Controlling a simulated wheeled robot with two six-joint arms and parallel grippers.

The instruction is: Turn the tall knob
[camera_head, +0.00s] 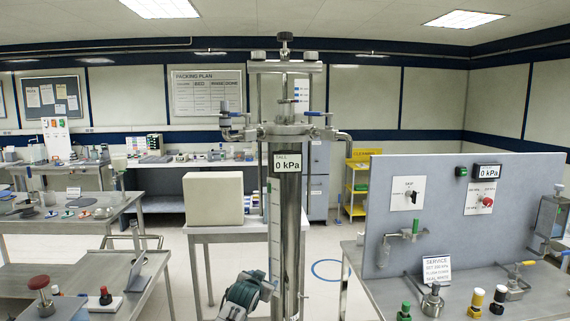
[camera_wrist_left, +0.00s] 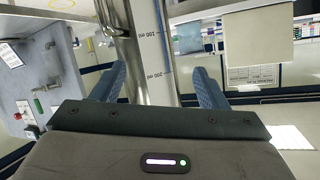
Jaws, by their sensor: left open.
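The tall column (camera_head: 291,215) stands upright in the middle of the head view, with a "TALL 0 kPa" display (camera_head: 287,163) on it. A dark knob (camera_head: 286,38) sits at its very top, above the crossbar (camera_head: 286,67). A red knob (camera_head: 487,201) is on the grey panel at the right. My left gripper (camera_head: 262,288) is low at the column's left side, far below the top knob. In the left wrist view its fingers (camera_wrist_left: 160,70) are open and empty, with the column (camera_wrist_left: 150,40) showing between and beyond them. Whether they touch it is unclear.
A beige box (camera_head: 213,198) sits on a table left of the column. Blue-handled valves (camera_head: 318,114) project from the column's upper collar. The grey panel (camera_head: 440,215) rises from the right bench, which holds a service sign (camera_head: 437,270) and fittings. Floor shows between the benches.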

